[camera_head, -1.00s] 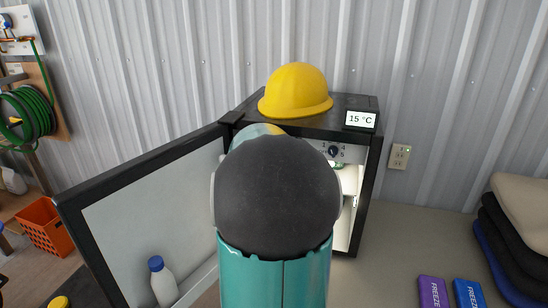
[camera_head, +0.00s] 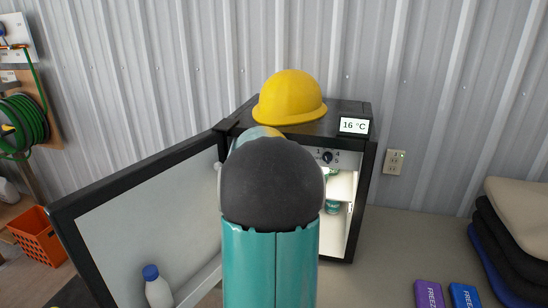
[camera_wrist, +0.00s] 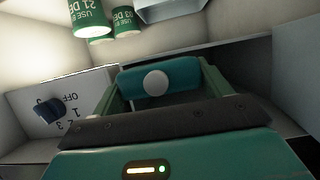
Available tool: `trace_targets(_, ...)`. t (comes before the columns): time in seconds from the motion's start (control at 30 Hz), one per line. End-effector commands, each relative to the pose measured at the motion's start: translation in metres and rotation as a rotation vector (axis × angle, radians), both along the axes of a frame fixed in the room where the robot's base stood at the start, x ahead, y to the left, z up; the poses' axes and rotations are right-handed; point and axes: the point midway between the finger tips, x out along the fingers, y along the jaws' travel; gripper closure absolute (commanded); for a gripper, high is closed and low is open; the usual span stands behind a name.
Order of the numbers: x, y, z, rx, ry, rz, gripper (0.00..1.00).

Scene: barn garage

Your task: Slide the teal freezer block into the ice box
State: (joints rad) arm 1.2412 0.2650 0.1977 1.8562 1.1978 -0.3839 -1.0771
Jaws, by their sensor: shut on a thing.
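The teal freezer block (camera_wrist: 180,71) shows in the wrist view with a round white spot on its face. My gripper (camera_wrist: 160,80) is shut on it, with a green finger at each side. The block is inside the small black fridge (camera_head: 362,205), past the dial panel (camera_wrist: 60,106). In the wrist view, which looks upside down, a grey ledge (camera_wrist: 245,52) and a pale panel (camera_wrist: 298,75) lie beyond the block. They may be the ice box; I cannot tell how far the block is in. In the head view my arm hides gripper and block.
The fridge door (camera_head: 150,215) stands open to the left, with a blue-capped bottle (camera_head: 158,288) on it. Green tubs (camera_wrist: 90,18) stand near the gripper. A yellow helmet (camera_head: 290,97) and a display reading 16 °C (camera_head: 354,126) are on top. Purple (camera_head: 429,294) and blue (camera_head: 465,296) packs lie right.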

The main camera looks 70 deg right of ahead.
Motion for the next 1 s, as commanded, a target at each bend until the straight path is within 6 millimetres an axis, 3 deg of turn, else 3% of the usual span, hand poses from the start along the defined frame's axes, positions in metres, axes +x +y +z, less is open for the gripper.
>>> trace_targets(0.23,0.000,0.000,0.001,-0.002,0.000,0.000,0.64)
trace_targets(0.27,0.000,0.000,0.001,-0.002,0.000,0.000,0.19)
trace_targets(0.37,0.000,0.000,0.001,-0.001,0.000,0.000,0.00)
trace_targets(0.73,-0.001,0.007,0.002,0.001,0.000,0.000,0.00)
trace_targets(1.0,-0.006,0.049,0.022,-0.003,-0.002,0.003,0.00)
